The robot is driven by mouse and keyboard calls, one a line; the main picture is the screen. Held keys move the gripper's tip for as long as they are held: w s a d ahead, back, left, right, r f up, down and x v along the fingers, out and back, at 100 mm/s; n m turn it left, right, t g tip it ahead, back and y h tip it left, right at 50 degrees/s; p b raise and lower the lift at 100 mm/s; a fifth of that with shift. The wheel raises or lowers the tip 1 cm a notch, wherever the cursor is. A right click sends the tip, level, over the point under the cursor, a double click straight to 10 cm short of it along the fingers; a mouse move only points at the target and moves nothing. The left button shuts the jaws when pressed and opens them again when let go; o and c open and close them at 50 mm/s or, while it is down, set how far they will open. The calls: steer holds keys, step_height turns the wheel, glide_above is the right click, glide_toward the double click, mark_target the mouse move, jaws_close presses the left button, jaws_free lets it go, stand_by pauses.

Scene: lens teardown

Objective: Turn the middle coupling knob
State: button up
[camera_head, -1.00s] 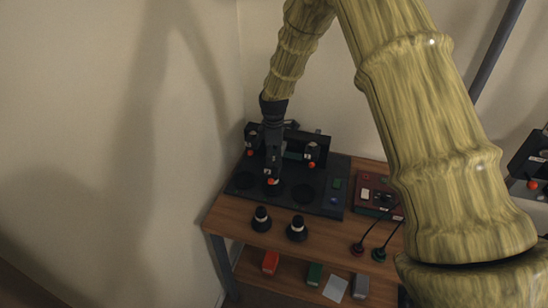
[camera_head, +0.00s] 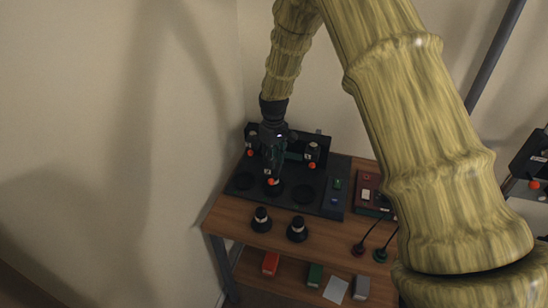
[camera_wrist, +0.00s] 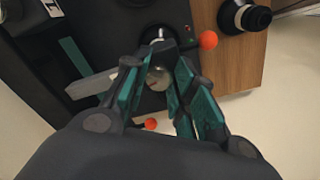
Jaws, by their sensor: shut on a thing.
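The black bench unit (camera_head: 330,203) stands on a wooden table and carries a row of knobs with orange balls. My gripper (camera_head: 272,172) points down over the middle station, between the left knob (camera_head: 251,143) and the right knob (camera_head: 312,153). In the wrist view, a round silver middle coupling knob (camera_wrist: 158,77) shows between the teal-padded fingers of my gripper (camera_wrist: 160,58), which are shut on it. An orange ball (camera_head: 272,181) shows just below the fingertips in the head view. The fingers hide part of the knob, so its turned angle is unclear.
Two black lens-like parts (camera_head: 261,219) (camera_head: 297,229) stand on the table's front. A red box (camera_head: 370,200) and two cabled plugs (camera_head: 379,255) lie to the right. Colored blocks (camera_head: 271,263) sit on the lower shelf. A wall is close on the left.

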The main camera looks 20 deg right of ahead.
steer(key=shift+m, duration=1)
steer(key=o, duration=1)
steer(key=shift+o, duration=0.2)
steer(key=shift+r, duration=0.15)
step_height(320, 180, up, 12)
